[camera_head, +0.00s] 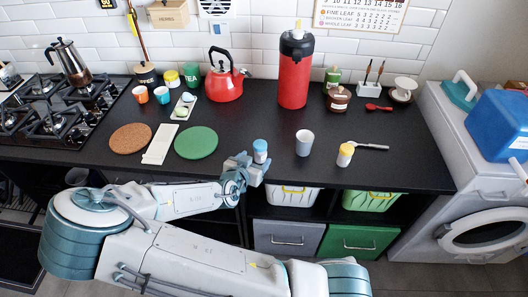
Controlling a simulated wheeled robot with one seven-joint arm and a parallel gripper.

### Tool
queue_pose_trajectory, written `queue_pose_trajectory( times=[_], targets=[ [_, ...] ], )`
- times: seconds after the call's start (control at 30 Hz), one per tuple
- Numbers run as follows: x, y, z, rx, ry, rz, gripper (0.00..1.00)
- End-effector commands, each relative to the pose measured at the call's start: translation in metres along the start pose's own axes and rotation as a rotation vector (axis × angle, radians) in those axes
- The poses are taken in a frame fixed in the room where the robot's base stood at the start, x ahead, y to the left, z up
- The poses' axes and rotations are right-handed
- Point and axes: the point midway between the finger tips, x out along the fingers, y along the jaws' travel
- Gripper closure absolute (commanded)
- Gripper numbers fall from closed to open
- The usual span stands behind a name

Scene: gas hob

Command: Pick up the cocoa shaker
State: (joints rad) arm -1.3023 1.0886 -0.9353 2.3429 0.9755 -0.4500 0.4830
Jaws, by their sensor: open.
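A small shaker-like container (261,147) with a blue top stands near the front edge of the dark counter. My gripper (252,168) is open at its lower left, and its fingers hide part of the view there. I cannot tell whether they touch it. A second small container (345,154), white and yellow, stands upright further right, apart from my gripper. No readable label shows which of the two is the cocoa shaker.
A grey cup (304,142) stands between the two containers, and a spoon (371,147) lies at the right. A green round mat (196,142) lies left of my gripper. A red kettle (224,82) and a red dispenser (295,72) stand behind. The gas hob (50,118) is far left.

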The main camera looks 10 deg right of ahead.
Motion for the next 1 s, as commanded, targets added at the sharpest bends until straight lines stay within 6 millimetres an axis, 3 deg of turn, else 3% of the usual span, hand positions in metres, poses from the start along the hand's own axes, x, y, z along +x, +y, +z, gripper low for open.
queue_pose_trajectory(
  times=[0.17, 0.5, 0.83, 0.87, 1.0],
  targets=[
    [0.008, 0.001, -0.001, 0.000, 0.000, 0.002, 0.33],
    [0.048, 0.002, -0.002, -0.001, 0.000, 0.003, 0.33],
    [0.054, 0.001, -0.001, -0.001, -0.001, -0.001, 0.33],
    [0.054, 0.001, -0.001, -0.001, -0.001, 0.000, 0.36],
    [0.054, 0.001, -0.001, 0.000, -0.001, 0.000, 0.75]
  ],
)
